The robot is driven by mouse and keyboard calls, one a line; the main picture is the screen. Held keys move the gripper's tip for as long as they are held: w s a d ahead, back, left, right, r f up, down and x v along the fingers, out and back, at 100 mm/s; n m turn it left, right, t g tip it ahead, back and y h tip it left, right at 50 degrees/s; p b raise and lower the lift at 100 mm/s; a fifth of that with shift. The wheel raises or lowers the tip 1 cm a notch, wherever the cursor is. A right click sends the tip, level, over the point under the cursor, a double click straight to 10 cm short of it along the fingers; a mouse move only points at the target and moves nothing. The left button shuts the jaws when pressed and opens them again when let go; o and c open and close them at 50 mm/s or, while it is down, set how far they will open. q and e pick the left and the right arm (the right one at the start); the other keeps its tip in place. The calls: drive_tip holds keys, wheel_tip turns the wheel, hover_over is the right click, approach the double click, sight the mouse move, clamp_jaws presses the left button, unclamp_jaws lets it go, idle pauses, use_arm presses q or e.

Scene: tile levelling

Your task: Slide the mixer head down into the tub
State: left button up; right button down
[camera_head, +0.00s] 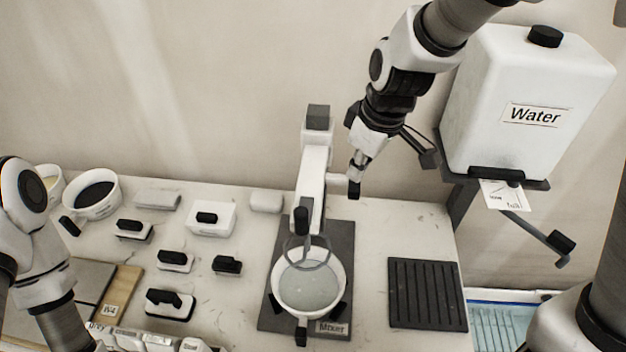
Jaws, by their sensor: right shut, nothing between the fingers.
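The mixer stands at the middle of the table. Its white head (311,180) has a grey block on top, and a short side lever with a black knob (354,190) sticks out to the right. A grey wire whisk (306,253) hangs from the head over the back part of the tub. I cannot tell how deep it reaches. The white tub (343,274) holds a pale grey-green mass and sits on the dark mixer base (342,235). My right gripper (357,178) is shut and empty, pointing down right at the side lever. Whether it touches is unclear. My left gripper is out of view.
A white water tank (530,100) with a lever below it hangs at the right. A black ribbed mat (427,294) lies right of the mixer. Several black-handled tools and a white bowl (93,194) stand left. A wall closes off the back.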

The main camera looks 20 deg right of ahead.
drive_tip(key=shift+f+b, duration=7.85)
drive_tip(key=shift+f, duration=2.25)
wheel_tip(320, 180, up, 9)
drive_tip(key=p, duration=0.8)
drive_tip(key=shift+r, duration=0.2)
drive_tip(key=shift+w, duration=0.1)
